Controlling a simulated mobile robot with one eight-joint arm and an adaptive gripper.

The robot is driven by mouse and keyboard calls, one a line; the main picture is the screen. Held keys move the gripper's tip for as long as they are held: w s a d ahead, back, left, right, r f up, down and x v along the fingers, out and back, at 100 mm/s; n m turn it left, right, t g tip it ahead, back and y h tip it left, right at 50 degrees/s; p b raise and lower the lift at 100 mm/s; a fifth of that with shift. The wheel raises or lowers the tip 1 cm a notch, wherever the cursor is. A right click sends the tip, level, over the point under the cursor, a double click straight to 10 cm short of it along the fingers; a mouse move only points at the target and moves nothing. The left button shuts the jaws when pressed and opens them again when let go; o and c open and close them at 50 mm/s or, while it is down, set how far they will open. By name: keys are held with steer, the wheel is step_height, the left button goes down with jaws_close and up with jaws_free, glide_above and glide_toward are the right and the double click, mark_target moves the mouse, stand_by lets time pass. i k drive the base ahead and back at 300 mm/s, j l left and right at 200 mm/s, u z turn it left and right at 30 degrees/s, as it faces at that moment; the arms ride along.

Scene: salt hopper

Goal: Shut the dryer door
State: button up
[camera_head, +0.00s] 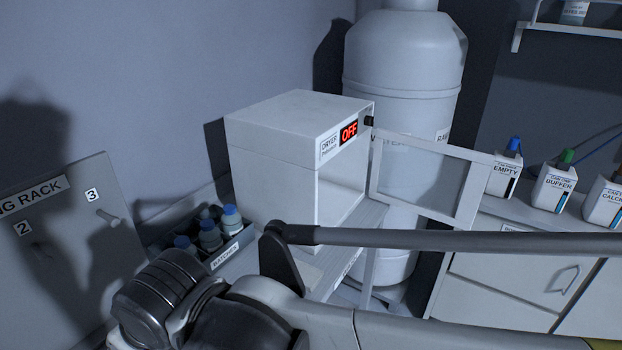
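The dryer (275,155) is a white box on a stand, with a red "OFF" display on its front. Its front is open, and the pale inside shows. The dryer door (427,178) is a white frame around a see-through pane. It stands open, swung out to the right from the dryer's right front edge. Parts of my arm cross the foreground below the dryer and the door. My gripper is not in view, so I cannot tell where it is relative to the door.
A large pale tank (403,60) stands behind the door. A crate of blue-capped bottles (232,250) is left of the dryer. A rack panel (70,240) is at far left. A counter (540,215) with several capped containers is at right.

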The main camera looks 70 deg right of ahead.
mark_target(481, 166)
steer(key=z, duration=2)
